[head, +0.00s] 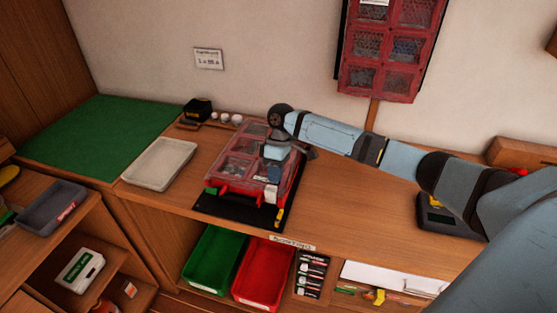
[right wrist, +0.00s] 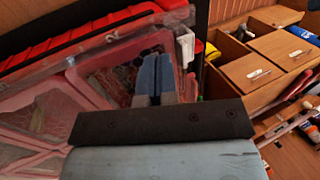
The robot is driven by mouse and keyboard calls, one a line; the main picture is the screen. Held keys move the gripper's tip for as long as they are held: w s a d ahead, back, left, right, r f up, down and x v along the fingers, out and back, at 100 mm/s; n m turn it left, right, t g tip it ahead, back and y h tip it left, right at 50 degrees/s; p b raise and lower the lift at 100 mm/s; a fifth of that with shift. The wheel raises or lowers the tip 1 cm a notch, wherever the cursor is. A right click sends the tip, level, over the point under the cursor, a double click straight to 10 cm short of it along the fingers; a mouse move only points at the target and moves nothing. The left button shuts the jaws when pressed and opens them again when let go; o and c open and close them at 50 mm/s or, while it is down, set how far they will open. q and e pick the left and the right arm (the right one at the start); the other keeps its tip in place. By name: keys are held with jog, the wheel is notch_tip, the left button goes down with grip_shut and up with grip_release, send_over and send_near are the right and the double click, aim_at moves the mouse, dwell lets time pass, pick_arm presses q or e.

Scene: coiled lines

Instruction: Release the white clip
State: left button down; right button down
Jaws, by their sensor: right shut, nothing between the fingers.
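A red case with a clear lid and inner compartments (head: 236,170) lies on a black mat (head: 215,205) on the wooden bench. In the right wrist view the case's lid (right wrist: 60,70) fills the left side. A white clip (right wrist: 185,46) sits at the edge of the lid, just right of my fingertips. I cannot tell whether the clip is latched. My right gripper (head: 273,173) is over the right part of the case. In the right wrist view its blue fingers (right wrist: 152,73) are together and empty, apart from the clip. My left gripper is not in view.
A pale tray (head: 160,164) and a green mat (head: 100,138) lie left of the case. A green bin (head: 214,258) and a red bin (head: 263,272) stand below the bench edge. A dark device (head: 440,222) sits at the right. Bare bench lies between case and device.

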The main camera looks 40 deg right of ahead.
jog(key=shift+s+a, duration=0.3)
jog(key=shift+r, duration=0.1)
jog(key=shift+p, duration=0.35)
jog(key=shift+s+a+r+t+h+p, duration=0.15)
jog(key=shift+a+t+h+p, duration=0.1)
jog(key=shift+t+h+p, duration=0.25)
